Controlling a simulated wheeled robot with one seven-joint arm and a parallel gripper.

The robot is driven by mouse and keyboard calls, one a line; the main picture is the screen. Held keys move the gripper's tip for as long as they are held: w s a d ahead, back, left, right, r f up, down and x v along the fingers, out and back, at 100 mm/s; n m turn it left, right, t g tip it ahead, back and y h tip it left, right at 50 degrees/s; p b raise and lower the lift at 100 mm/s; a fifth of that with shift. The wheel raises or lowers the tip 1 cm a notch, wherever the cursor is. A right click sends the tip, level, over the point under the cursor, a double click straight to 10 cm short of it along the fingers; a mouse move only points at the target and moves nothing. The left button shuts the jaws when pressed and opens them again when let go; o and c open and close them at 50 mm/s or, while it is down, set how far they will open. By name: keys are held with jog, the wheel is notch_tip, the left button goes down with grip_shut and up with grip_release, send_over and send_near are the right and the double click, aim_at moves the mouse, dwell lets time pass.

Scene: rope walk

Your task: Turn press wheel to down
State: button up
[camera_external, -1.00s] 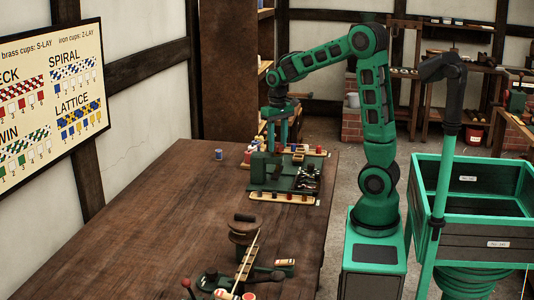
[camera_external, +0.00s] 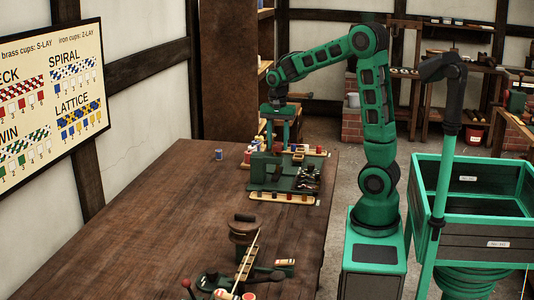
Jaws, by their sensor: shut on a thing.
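The press (camera_external: 271,128) is a green upright frame at the far end of the bench. Its dark press wheel (camera_external: 281,109) sits on top, small and partly covered by my gripper. My gripper (camera_external: 278,102) comes down over the wheel from above and is shut on it. The fingertips are too small and dark to show which part of the wheel they hold. The press's lower parts are partly hidden behind the green machine in front.
A green machine (camera_external: 262,168) and trays of small coloured pieces stand before the press. A blue spool (camera_external: 218,154) stands to its left. A dark round-topped tool (camera_external: 243,229) is at the near end. The middle of the wooden bench (camera_external: 165,215) is clear.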

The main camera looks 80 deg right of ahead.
aim_at(277, 146)
jog(key=shift+w+a+r+m, duration=0.15)
jog(key=shift+w+m, duration=0.1)
jog(key=shift+m, duration=0.75)
jog(key=o, duration=0.9)
jog(key=shift+o, duration=0.8)
jog(key=shift+s, duration=0.1)
notch_tip(277, 146, up, 11)
jog(key=shift+f, duration=0.2)
